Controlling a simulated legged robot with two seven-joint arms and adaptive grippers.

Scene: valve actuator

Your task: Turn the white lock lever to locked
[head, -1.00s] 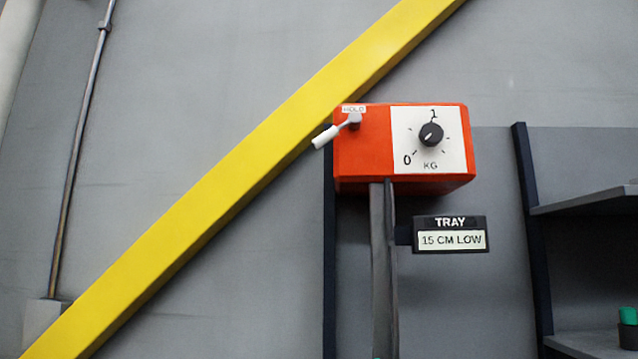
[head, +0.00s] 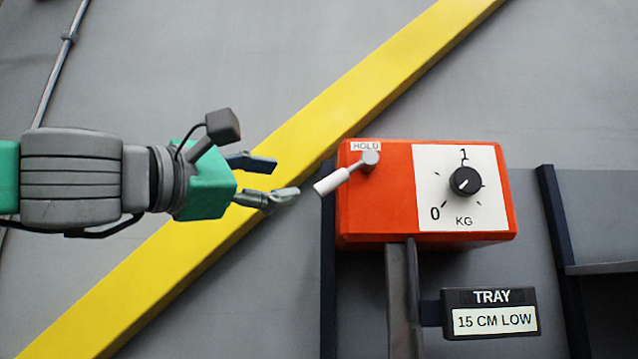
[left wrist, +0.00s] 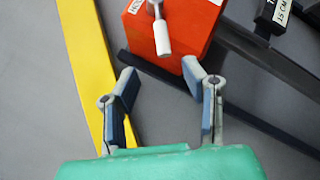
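The white lock lever (head: 338,178) sits on the upper left of an orange box (head: 375,215), under a label reading HOLD. It slants down and left from its grey pivot, and its tip sticks out past the box's left edge. My left gripper (head: 286,178) is to the left of the lever tip, open, with a gap between fingers and lever. In the left wrist view the lever (left wrist: 161,33) hangs beyond the two spread fingers, roughly between them, and nothing is in the gripper (left wrist: 158,78). My right gripper is not in view.
A KG dial (head: 466,181) is on the box's white panel. A TRAY sign (head: 490,314) reading 15 CM LOW is below, beside the box's post (head: 402,300). A yellow diagonal beam (head: 330,115) runs behind the gripper. Shelving (head: 600,268) stands at right.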

